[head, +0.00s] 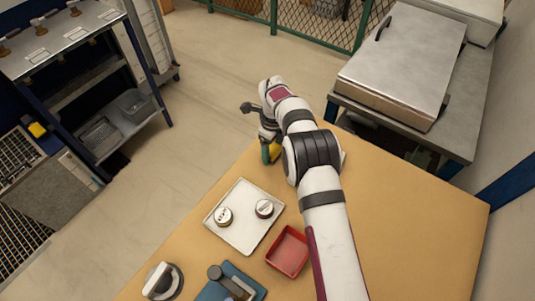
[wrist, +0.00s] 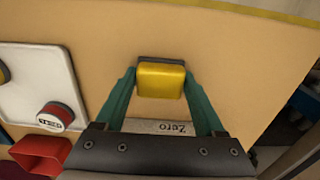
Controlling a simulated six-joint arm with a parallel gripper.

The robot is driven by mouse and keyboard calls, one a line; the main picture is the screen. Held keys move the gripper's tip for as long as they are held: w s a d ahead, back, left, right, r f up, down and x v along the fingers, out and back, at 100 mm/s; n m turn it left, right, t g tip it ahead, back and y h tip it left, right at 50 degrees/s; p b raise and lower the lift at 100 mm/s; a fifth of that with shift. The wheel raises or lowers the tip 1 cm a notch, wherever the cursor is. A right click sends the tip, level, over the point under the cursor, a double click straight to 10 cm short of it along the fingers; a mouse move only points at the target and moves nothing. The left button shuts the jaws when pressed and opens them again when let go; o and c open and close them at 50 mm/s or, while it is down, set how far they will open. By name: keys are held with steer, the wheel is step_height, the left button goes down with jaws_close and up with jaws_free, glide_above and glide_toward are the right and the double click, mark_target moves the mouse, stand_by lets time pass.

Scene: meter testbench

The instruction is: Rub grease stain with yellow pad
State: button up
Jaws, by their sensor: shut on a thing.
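My gripper (head: 268,154) is near the table's far left edge in the head view. In the wrist view, my gripper's teal fingers (wrist: 160,82) are shut on the yellow pad (wrist: 161,80), which has a dark backing along its far side. Only a small yellow bit of the pad (head: 275,150) shows in the head view. The pad is over the tan table; I cannot tell whether it touches the surface. No grease stain can be made out in either view; the pad and gripper may hide it.
A white tray (head: 243,238) with two round dials stands on the table (head: 420,235) left of my arm. A red bin (head: 288,252) and a blue device (head: 230,284) are nearer. A pale strip marked "Zero" (wrist: 160,127) shows between my fingers. The table's right side is clear.

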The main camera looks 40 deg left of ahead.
mark_target(263, 167)
steer(key=shift+w, duration=1.2)
steer(key=shift+s, duration=3.6)
steer(key=shift+w+d, duration=0.1)
steer(key=shift+w, duration=3.4)
steer(key=shift+r, duration=4.15)
